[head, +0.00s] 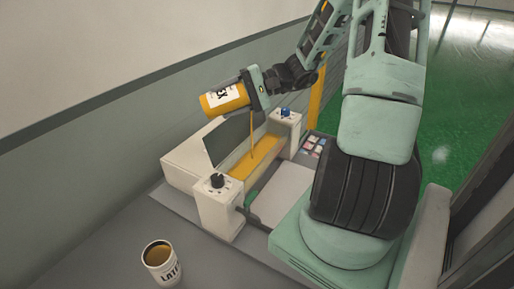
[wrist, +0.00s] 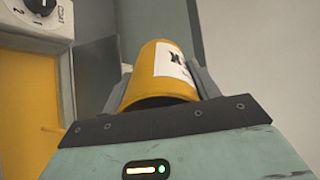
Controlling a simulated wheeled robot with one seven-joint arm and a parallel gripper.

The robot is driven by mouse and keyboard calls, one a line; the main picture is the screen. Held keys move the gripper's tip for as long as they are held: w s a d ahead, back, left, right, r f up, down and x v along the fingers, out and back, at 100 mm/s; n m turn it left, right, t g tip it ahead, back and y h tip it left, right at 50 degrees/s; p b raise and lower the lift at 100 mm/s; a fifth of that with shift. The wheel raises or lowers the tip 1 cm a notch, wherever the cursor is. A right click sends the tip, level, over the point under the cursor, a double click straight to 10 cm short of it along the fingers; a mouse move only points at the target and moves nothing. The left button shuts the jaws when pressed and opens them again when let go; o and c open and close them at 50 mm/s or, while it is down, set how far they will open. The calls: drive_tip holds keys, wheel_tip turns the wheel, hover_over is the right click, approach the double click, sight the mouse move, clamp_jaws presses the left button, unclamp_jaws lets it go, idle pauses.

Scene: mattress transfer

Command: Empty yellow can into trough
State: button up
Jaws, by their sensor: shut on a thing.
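The yellow can (head: 222,100) with a white label lies tipped nearly on its side in my gripper (head: 254,90), above the trough (head: 232,163). My gripper is shut around it. A thin amber stream (head: 253,145) falls from near the gripper end of the can into the trough, where yellow-amber liquid shows. In the wrist view the yellow can (wrist: 158,78) sits between both fingers. Its mouth is hidden. The yellow trough area (wrist: 28,110) lies to its left, with a thin stream near the gripper's edge.
A white can (head: 164,266) with amber liquid stands upright on the grey surface at the front. White posts with a black knob (head: 217,181) and a blue knob (head: 285,113) flank the trough. A dark upright panel (head: 230,137) stands behind it, near the wall.

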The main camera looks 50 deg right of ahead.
drive_tip(key=shift+s+d+f+t+y+b, duration=0.3)
drive_tip(key=shift+s+d+t+y+b, duration=0.15)
drive_tip(key=shift+b, duration=0.3)
idle(1.0)
drive_tip(key=shift+s+d+f+t+y+b, duration=0.1)
drive_tip(key=shift+d+f+t+y+b, duration=0.15)
drive_tip(key=shift+t+y+b, duration=0.3)
drive_tip(key=shift+s+d+f+t+y+b, duration=0.1)
drive_tip(key=shift+f+t+y+b, duration=0.25)
drive_tip(key=shift+y+b, duration=0.35)
idle(1.7)
drive_tip(key=shift+r, duration=0.1)
